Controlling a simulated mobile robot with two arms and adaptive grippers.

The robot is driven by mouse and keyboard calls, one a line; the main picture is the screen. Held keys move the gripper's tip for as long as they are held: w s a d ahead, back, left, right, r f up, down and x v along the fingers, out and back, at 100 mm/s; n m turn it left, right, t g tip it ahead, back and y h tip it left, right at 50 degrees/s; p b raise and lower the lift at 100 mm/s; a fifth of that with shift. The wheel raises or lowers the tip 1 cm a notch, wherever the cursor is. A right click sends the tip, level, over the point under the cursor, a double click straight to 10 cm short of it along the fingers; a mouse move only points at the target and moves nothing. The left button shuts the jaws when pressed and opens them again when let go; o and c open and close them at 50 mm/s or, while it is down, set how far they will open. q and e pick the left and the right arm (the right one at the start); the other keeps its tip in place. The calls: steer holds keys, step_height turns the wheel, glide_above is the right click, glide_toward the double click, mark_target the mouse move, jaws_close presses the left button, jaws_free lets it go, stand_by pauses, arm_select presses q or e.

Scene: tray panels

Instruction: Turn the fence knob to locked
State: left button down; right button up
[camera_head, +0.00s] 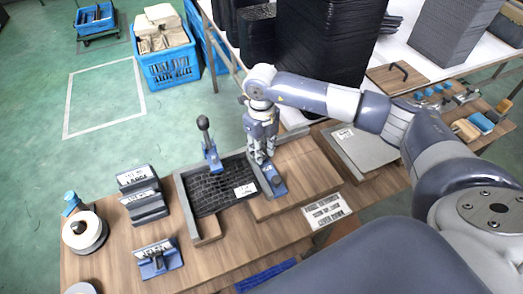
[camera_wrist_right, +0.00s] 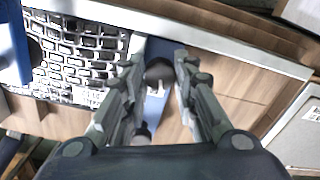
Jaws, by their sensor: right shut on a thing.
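The blue fence (camera_head: 267,174) lies along the right side of a black grid panel (camera_head: 215,190) on the wooden bench. My right gripper (camera_head: 262,158) points down over the fence. In the right wrist view, a dark round knob (camera_wrist_right: 158,70) on the blue fence (camera_wrist_right: 153,108) sits between the fingertips of my right gripper (camera_wrist_right: 158,61). The gripper is shut on this knob. The fingers partly cover it, and I cannot tell its turn angle. My left gripper is not in view.
A blue lever clamp (camera_head: 212,157) with an upright black-ball handle stands behind the panel. A wooden block (camera_head: 300,178) lies right of the fence. Labelled holders (camera_head: 145,200), a tape roll (camera_head: 85,232) and a blue-based stand (camera_head: 158,258) are at the left. Stacked black panels (camera_head: 325,50) stand behind.

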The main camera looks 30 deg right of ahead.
steer(key=shift+m+b, duration=0.4)
steer(key=shift+m, duration=1.4)
steer(key=o, duration=1.1)
step_height(320, 180, up, 12)
steer(key=shift+r, duration=0.1)
